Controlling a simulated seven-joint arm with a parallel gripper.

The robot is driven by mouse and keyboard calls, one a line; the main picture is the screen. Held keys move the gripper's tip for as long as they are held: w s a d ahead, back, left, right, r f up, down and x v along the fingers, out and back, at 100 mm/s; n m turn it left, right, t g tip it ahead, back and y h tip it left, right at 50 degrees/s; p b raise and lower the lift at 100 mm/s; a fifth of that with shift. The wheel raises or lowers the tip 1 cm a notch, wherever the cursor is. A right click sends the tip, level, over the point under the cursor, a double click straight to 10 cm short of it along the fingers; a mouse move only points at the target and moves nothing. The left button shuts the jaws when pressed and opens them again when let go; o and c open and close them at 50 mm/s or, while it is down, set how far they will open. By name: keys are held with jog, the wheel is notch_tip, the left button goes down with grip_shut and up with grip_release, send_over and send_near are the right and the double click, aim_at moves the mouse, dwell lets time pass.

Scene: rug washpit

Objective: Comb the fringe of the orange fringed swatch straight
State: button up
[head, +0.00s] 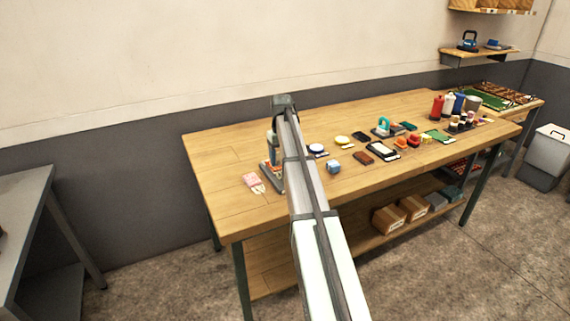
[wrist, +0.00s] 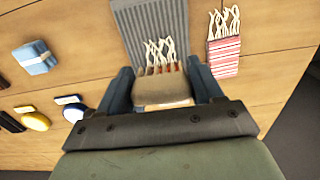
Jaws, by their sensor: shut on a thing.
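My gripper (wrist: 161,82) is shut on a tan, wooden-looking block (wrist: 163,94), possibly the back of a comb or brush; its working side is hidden. In the wrist view the block is over the near end of a grey ridged board (wrist: 150,20). Just past the block, a thin orange-red strip (wrist: 164,69) shows, with wavy cream fringe strands (wrist: 159,52) on the board. The strip seems to be the orange swatch, mostly hidden under the block. Some strands lean and cross. I cannot tell whether the block touches them.
A pink-red striped swatch (wrist: 224,56) with cream fringe lies right of the board. A blue block (wrist: 34,57) and a yellow round thing (wrist: 33,118) lie left. In the head view, several bottles and tools fill the table's right side; its front left (head: 230,215) is clear.

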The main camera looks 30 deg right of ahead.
aim_at(281, 165)
jog(key=shift+w+f, duration=0.15)
jog(key=shift+f, duration=0.85)
jog(key=shift+w+f, duration=0.1)
jog(key=shift+f, duration=0.9)
jog(key=shift+f, duration=0.5)
jog(key=shift+s+f, duration=0.1)
jog(key=shift+s, duration=0.1)
dwell(0.8)
jog(key=shift+s, duration=0.9)
jog(key=shift+s, duration=1.45)
dwell(0.5)
dwell(0.3)
jog(key=shift+w+r, duration=0.1)
jog(key=shift+r, duration=2.45)
